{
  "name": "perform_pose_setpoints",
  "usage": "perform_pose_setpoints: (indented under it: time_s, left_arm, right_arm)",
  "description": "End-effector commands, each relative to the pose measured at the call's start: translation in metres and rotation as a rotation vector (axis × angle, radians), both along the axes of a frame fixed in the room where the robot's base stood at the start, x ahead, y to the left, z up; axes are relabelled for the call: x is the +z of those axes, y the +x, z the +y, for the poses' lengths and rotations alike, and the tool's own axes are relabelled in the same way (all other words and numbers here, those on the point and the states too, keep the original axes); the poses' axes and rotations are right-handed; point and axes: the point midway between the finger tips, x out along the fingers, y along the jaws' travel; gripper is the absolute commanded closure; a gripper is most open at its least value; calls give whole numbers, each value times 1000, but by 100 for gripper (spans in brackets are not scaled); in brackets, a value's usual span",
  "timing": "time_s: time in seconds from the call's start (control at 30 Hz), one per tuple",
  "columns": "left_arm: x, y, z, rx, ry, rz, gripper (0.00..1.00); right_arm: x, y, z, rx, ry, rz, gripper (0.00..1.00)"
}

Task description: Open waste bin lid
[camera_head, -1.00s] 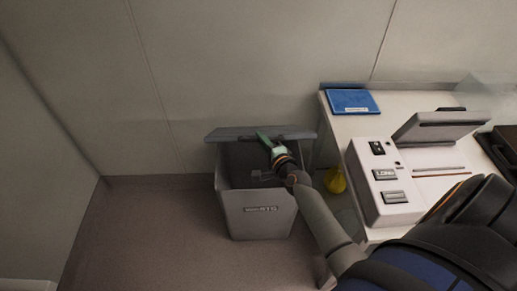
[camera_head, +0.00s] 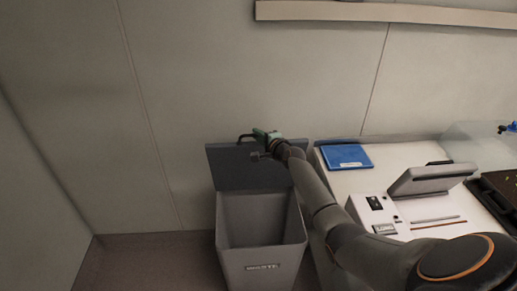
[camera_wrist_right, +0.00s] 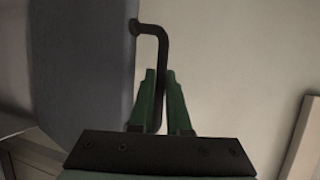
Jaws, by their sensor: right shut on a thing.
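The grey waste bin (camera_head: 262,262) stands on the floor against the wall, left of the white bench, with a label on its front. Its lid (camera_head: 238,172) is raised steeply at the back, and the bin's opening shows. In the right wrist view the lid (camera_wrist_right: 82,60) fills the left side, with a dark bent handle (camera_wrist_right: 163,70) on it. My right gripper (camera_head: 262,137) is at the lid's upper edge. In the wrist view its green fingers (camera_wrist_right: 161,100) are shut on the handle. My left gripper is not in view.
The white bench (camera_head: 332,185) stands right of the bin, with a blue folder (camera_head: 346,156), a white device (camera_head: 374,212) and a grey screen-like unit (camera_head: 432,179) on it. A shelf (camera_head: 400,13) runs along the wall above. The floor left of the bin is clear.

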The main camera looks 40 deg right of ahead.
Motion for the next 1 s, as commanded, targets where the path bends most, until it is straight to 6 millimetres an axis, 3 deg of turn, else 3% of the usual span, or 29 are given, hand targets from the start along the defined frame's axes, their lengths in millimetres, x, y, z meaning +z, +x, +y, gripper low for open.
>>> perform_pose_setpoints:
  time_s: [0.33, 0.93, 0.97, 1.0]
  left_arm:
    - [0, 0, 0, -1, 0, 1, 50]
    - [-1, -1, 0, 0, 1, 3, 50]
    - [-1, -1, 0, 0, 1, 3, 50]
    - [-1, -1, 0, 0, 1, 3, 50]
  right_arm:
    - [10, 22, -13, 0, 47, 74, 100]
    - [9, 26, -15, 1, 57, 93, 100]
    - [9, 26, -15, 1, 57, 93, 83]
    - [9, 26, -15, 1, 57, 93, 79]
